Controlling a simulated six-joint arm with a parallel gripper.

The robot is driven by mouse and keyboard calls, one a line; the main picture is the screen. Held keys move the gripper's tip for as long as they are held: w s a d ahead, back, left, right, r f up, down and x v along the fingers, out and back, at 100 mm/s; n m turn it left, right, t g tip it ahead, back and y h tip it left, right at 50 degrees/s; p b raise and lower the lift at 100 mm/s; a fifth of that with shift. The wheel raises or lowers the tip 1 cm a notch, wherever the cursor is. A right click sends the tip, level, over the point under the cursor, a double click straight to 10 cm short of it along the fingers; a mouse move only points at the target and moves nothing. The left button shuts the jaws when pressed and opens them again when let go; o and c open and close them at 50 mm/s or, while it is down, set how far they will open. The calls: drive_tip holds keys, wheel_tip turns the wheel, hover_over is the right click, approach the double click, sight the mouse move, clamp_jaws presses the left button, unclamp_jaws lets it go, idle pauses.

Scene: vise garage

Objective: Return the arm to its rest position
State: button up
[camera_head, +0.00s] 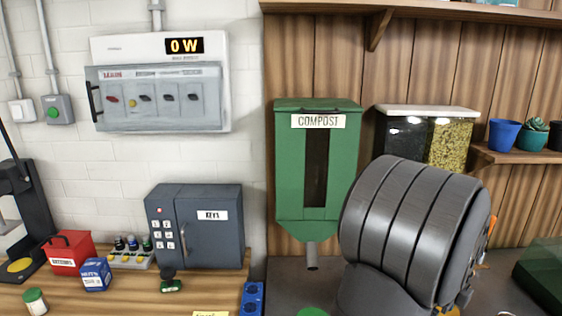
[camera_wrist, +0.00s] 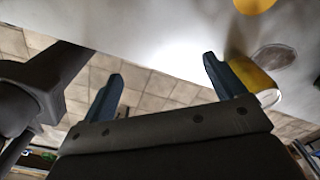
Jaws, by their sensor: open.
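My gripper (camera_wrist: 162,88) shows in the wrist view with its two blue fingers spread wide apart and nothing between them. Beyond the fingers are a tiled floor (camera_wrist: 150,90) and a broad pale surface (camera_wrist: 150,40). A yellow and white rounded object (camera_wrist: 262,85) is right behind the right finger; I cannot tell whether they touch. In the head view, a large dark grey ribbed part of my arm fills the lower right, and my gripper is not seen there.
A green compost dispenser (camera_head: 290,160) hangs on the wooden wall. A grey key safe (camera_head: 215,245), a red box (camera_head: 68,262) and a blue box (camera_head: 96,275) stand on the wooden bench (camera_head: 130,300). A breaker panel (camera_head: 160,110) reads 0 W. Pots (camera_head: 504,135) stand on a right shelf.

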drive_tip(key=w+a+r+n, duration=0.3)
drive_tip(key=w+a+n, duration=0.2)
drive_tip(key=a, duration=0.9)
drive_tip(key=w+a+r+n, duration=0.4)
drive_tip(key=a+n, duration=0.6)
drive_tip(key=a, duration=0.4)
drive_tip(key=w+a+r+n, duration=0.3)
drive_tip(key=w+a+n, duration=0.2)
drive_tip(key=a, duration=0.9)
drive_tip(key=n, duration=0.3)
drive_tip(key=shift+w+r, duration=0.2)
drive_tip(key=shift+w, duration=0.15)
